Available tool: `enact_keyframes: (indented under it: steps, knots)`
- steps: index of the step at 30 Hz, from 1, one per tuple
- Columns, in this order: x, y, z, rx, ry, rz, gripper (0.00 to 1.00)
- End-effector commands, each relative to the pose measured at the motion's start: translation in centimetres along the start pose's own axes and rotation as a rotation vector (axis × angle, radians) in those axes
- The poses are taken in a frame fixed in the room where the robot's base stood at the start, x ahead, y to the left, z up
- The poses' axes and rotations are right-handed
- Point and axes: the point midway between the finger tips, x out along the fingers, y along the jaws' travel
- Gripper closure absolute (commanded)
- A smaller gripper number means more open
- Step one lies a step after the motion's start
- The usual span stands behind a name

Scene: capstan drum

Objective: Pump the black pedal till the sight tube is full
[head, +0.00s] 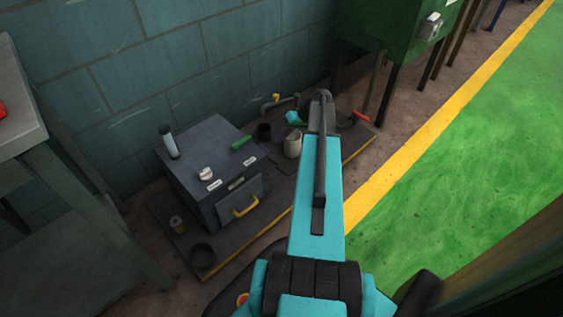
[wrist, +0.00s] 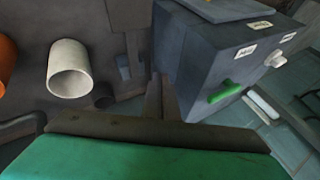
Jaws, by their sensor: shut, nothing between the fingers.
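The sight tube (head: 169,142) stands upright on the back left of a dark blue-grey cabinet (head: 205,150) with a dark cap; its fill level is too small to read. A dark flat piece (head: 281,163) lies low on the platform right of the cabinet; I cannot tell if it is the black pedal. My gripper shows in the wrist view (wrist: 154,98), its dark fingers shut and empty.
A workbench (head: 25,125) is at left, a green cabinet (head: 395,40) behind. Green floor (head: 450,170) is free at right.

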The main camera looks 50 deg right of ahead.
Motion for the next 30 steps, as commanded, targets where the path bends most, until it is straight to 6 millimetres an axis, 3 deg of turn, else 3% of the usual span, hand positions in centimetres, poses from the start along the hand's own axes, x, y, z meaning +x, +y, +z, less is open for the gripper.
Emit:
enact_keyframes:
  steps: [11,30]
  knots:
    - [0.7,0.6,0.6,0.002,0.000,0.001,1.00]
    - [4.7,3.6,3.5,0.002,0.000,0.001,1.00]
